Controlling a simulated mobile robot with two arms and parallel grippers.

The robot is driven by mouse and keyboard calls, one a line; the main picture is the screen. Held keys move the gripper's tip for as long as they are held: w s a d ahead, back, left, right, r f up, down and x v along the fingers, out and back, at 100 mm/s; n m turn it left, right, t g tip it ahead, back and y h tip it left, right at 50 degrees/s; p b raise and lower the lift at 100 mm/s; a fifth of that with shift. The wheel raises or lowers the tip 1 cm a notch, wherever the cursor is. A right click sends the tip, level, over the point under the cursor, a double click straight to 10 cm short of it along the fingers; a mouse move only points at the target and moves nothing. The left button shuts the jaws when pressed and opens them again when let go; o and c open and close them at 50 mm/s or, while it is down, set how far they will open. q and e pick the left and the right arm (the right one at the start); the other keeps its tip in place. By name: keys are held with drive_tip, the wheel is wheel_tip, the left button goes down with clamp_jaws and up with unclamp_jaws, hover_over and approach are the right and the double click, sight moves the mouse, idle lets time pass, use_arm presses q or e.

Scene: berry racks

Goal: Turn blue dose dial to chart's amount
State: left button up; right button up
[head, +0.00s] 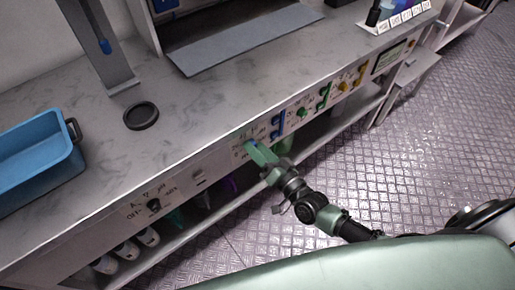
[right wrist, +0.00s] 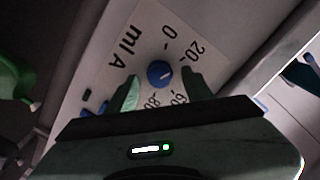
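The blue dose dial (right wrist: 160,73) sits on a white scale plate (right wrist: 150,45) in the right wrist view. The plate reads "ml A", with 0, 20, 60 and 80 legible around the dial. A small pale mark shows on the dial's face; its exact reading is hard to tell. My right gripper (right wrist: 163,88) is open, with one green finger on each side of the dial; I cannot tell whether they touch it. In the head view the right gripper (head: 258,152) is at the counter's front panel and hides most of the dial. My left gripper is out of view. No readable chart shows.
The front panel (head: 215,162) carries other controls: a black knob (head: 153,204) at left, a green knob (head: 302,112) and a yellow knob (head: 343,86) at right. A blue bin (head: 35,165) and a black round object (head: 141,116) stand on the counter. Bottles (head: 148,237) stand below.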

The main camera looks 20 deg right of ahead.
drive_tip(key=v, duration=0.7)
drive_tip(key=shift+s+d, duration=0.15)
drive_tip(key=shift+s, duration=0.2)
drive_tip(key=s+d+f+n+g+h, duration=0.1)
drive_tip(key=s+d+f+g, duration=0.2)
drive_tip(key=f, duration=0.6)
drive_tip(key=s+d+f+n+g+h+p, duration=0.15)
drive_tip(key=s+f, duration=0.25)
drive_tip(key=f, duration=0.5)
drive_tip(key=s+d+f+n+g+h, duration=0.2)
drive_tip(key=s+f+g, duration=0.15)
drive_tip(key=f, duration=0.65)
drive_tip(key=s+f+n+g, duration=0.1)
drive_tip(key=s+f, duration=0.3)
drive_tip(key=s, duration=0.4)
drive_tip(key=s+f+n+g+h, duration=0.1)
drive_tip(key=s+f+g, duration=0.3)
drive_tip(key=s, duration=0.5)
drive_tip(key=s+f+n+g+p, duration=0.1)
drive_tip(key=s+f+g, duration=0.2)
drive_tip(key=s, duration=0.5)
drive_tip(key=shift+s+a+f+h, duration=0.25)
drive_tip(key=shift+a+f+h, duration=0.15)
drive_tip(key=shift+f, duration=0.4)
